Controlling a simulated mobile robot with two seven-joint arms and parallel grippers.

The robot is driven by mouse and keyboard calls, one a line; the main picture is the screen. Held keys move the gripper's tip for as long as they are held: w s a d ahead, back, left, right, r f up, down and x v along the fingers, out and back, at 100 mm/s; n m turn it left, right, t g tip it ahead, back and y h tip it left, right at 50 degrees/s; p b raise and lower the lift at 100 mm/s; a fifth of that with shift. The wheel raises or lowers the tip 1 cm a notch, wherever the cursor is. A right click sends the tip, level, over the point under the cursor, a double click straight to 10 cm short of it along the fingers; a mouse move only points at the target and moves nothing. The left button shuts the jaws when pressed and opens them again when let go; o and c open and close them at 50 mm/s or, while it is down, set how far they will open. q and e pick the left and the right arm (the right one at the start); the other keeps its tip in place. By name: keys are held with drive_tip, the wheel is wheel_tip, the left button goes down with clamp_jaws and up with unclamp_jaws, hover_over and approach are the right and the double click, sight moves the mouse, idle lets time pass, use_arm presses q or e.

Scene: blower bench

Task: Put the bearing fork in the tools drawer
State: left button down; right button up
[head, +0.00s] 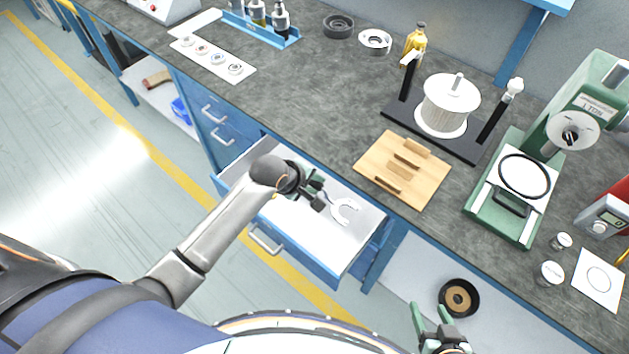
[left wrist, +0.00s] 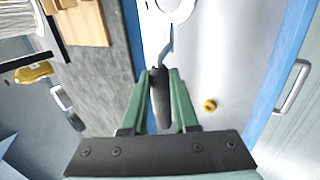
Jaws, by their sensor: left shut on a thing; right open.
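The bearing fork (head: 346,210) is a flat silver fork with a dark handle. My left gripper (head: 318,194) is shut on its handle. The left wrist view shows the dark handle (left wrist: 160,98) between the green fingers, with the silver head (left wrist: 163,22) pointing away. The open tools drawer (head: 305,245) is blue with a white inside and sits under the bench. Fork and gripper are over the drawer's opening; whether the fork touches the floor of it I cannot tell. My right gripper (head: 433,322) is open and empty at the bottom of the head view.
The bench top (head: 310,95) is above and behind the drawer. A wooden board (head: 405,170) lies near its edge, beside a black stand with a white rotor (head: 448,105) and a green press (head: 510,200). A small yellow round thing (left wrist: 209,105) shows over the white surface.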

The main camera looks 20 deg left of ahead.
use_arm(q)
drive_tip(key=shift+f+b, duration=3.45)
drive_tip(key=shift+f, duration=3.25)
drive_tip(key=c, duration=0.6)
unclamp_jaws()
drive_tip(key=shift+f, duration=0.1)
drive_tip(key=shift+s, duration=0.1)
drive_tip(key=p+v, duration=0.3)
drive_tip(key=v, duration=0.9)
drive_tip(key=shift+r, duration=0.25)
drive_tip(key=shift+s, duration=0.1)
